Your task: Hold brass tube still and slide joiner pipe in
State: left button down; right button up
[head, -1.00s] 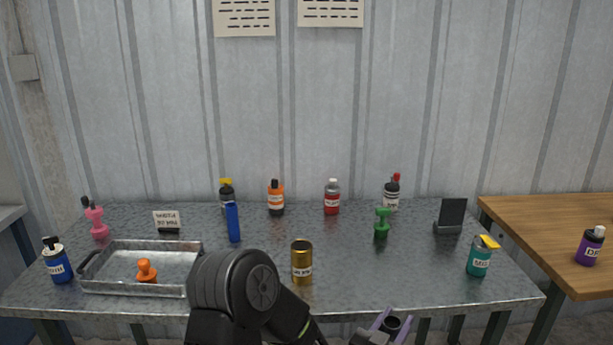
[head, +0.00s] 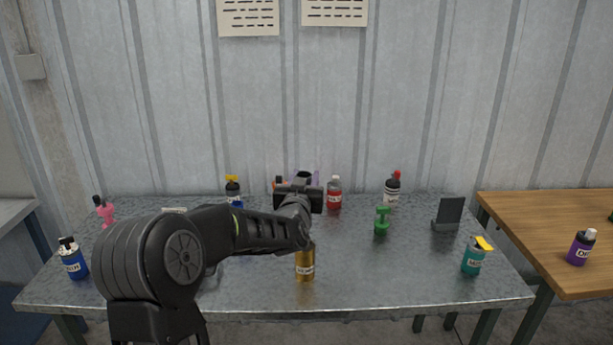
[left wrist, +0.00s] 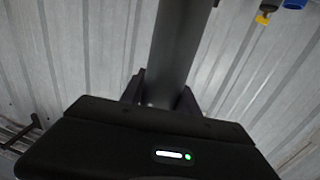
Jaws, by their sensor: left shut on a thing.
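In the left wrist view the gripper (left wrist: 160,90) is shut on a dark grey pipe (left wrist: 178,50), which looks like the joiner pipe. The pipe runs out beyond the fingers. It is apart from the brass tube as far as I can tell. My right gripper is not in view.
My left arm hides the tray and much of the table's left side. A red bottle (head: 334,193), a green figure (head: 382,219), a black stand (head: 448,213) and a teal bottle (head: 473,256) stand to the right. The table (head: 400,275) front right of the tube is clear.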

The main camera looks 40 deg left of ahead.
pick_arm(q)
jog(key=shift+w+f+h, duration=0.3)
jog(key=shift+w+f, duration=0.1)
jog(key=shift+f, duration=0.25)
jog(key=shift+f, duration=0.15)
jog(key=shift+f+b, duration=0.9)
jog(key=shift+f, duration=1.2)
